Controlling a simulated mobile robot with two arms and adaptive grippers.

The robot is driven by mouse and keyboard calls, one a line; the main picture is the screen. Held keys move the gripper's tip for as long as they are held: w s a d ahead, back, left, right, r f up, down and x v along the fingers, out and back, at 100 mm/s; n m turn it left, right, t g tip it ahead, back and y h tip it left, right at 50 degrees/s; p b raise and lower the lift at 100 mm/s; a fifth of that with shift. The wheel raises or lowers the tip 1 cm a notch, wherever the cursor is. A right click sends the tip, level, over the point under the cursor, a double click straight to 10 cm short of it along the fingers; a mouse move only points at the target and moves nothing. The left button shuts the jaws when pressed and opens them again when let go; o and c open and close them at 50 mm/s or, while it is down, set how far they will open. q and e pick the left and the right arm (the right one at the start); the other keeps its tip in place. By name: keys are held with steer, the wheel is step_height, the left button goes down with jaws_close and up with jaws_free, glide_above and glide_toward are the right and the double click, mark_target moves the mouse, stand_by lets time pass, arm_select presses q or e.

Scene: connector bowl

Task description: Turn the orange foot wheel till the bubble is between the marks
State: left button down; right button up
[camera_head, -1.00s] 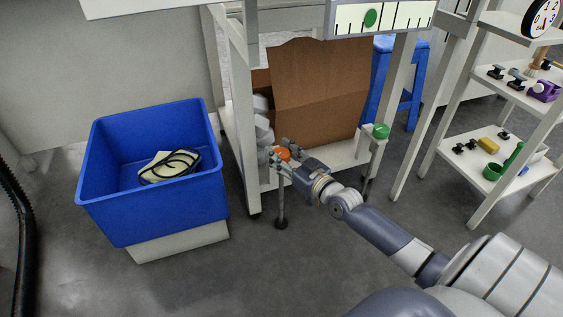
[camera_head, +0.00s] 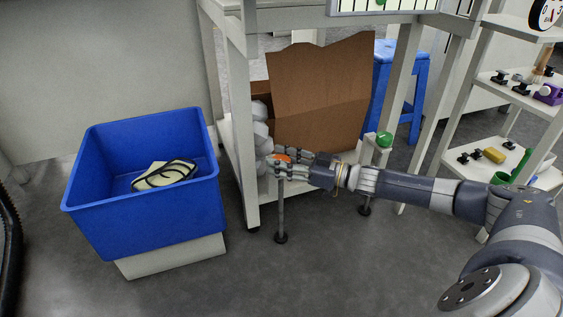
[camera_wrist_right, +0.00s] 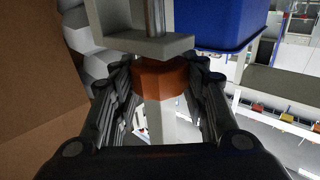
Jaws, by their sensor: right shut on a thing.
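The orange foot wheel (camera_head: 281,157) sits on a thin upright foot at the front left of the white frame. It also shows in the right wrist view (camera_wrist_right: 160,77), between the fingers. My right gripper (camera_head: 284,166) comes in from the right and is shut on the orange wheel, with fingers on both sides of it. The level scale (camera_head: 410,6) is at the top edge of the head view and mostly cut off. Only the lower edge of its green bubble (camera_head: 381,2) shows, so its place against the marks is unclear. My left gripper is not in view.
A green knob (camera_head: 384,139) tops another foot to the right. A blue bin (camera_head: 145,225) with a cable and pale object stands left. A brown cardboard box (camera_head: 320,100) is behind the wheel. A white shelf (camera_head: 470,188) with small parts is at the right.

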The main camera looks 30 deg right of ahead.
steer(key=shift+w+n+g+y, duration=0.15)
steer(key=shift+n+g+y, duration=0.65)
steer(key=shift+y, duration=0.1)
steer(key=shift+f+n+g+y+b, duration=0.1)
steer(key=shift+n+g+y+b, duration=0.45)
steer(key=shift+n+g+y, duration=0.3)
steer(key=n+g+y+b, duration=0.2)
steer(key=g+b, duration=0.1)
steer(key=g, duration=0.1)
steer(key=shift+f+n+y+b, duration=0.1)
steer(key=shift+n+y+b, duration=0.15)
steer(key=shift+n+b, duration=0.1)
steer(key=shift+n+g+y+b, duration=0.4)
steer(key=shift+n+g+b, duration=0.4)
steer(key=shift+g+b, duration=0.45)
steer(key=shift+r, duration=0.25)
steer(key=o, duration=1.1)
steer(key=shift+a, duration=0.1)
